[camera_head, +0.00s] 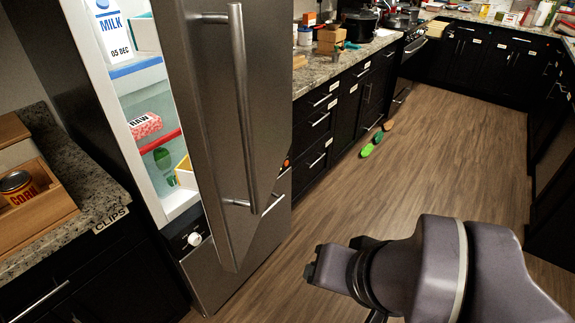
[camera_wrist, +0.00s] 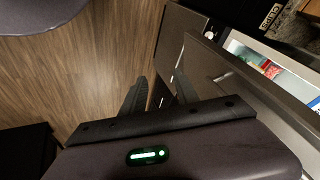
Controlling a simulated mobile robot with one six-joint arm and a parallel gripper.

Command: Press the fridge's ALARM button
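The steel fridge (camera_head: 222,278) stands at the left with its door (camera_head: 207,120) swung open, showing lit shelves. A dark panel with a white round knob (camera_head: 194,239) sits low on its front, below the opening; the knob also shows in the wrist view (camera_wrist: 209,35). No ALARM label is legible, so I cannot tell which part is that button. My gripper (camera_head: 320,262) is over the floor, right of the fridge door and apart from it. In the wrist view (camera_wrist: 160,76), its two dark fingers are spread with nothing between them.
The long door handle (camera_head: 243,105) juts toward the room. A counter with a wooden box and a corn can (camera_head: 17,187) is at far left. Green and orange items (camera_head: 373,142) lie on the floor by the drawers. The wooden floor (camera_head: 440,150) is otherwise clear.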

